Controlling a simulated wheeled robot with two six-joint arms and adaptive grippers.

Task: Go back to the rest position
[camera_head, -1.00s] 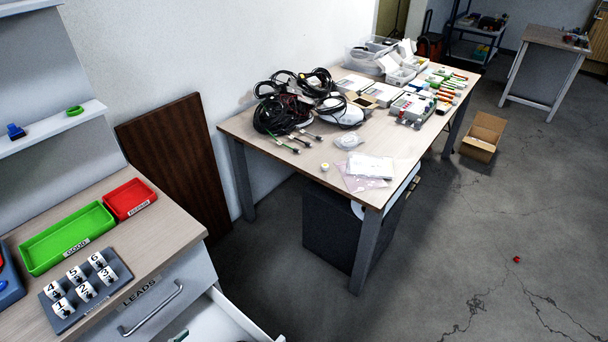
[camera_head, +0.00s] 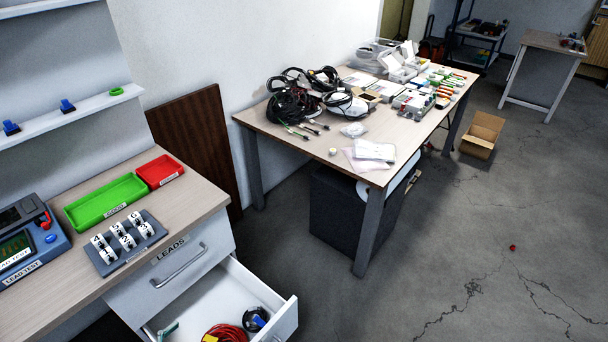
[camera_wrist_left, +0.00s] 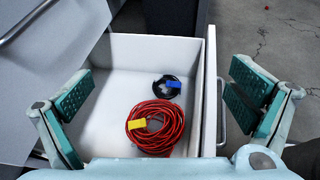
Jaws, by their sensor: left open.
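My left gripper (camera_wrist_left: 160,95) is open and empty, its teal-padded fingers spread wide over the open white drawer (camera_wrist_left: 108,66). Part of a finger (camera_head: 168,330) shows at the bottom edge of the head view. A red coiled lead (camera_wrist_left: 155,126) with a yellow tag lies in the drawer, between the fingers in the picture. A black coiled lead (camera_wrist_left: 169,89) with a blue tag lies just beyond it. Both coils show partly in the head view. My right gripper is in neither view.
The drawer juts out below the near bench, labelled LEADS. On the bench are a green tray (camera_head: 105,200), a red tray (camera_head: 160,171), a numbered rack (camera_head: 125,243) and a blue lead tester (camera_head: 28,245). A cluttered table (camera_head: 310,140) stands beyond. Floor at right is mostly clear.

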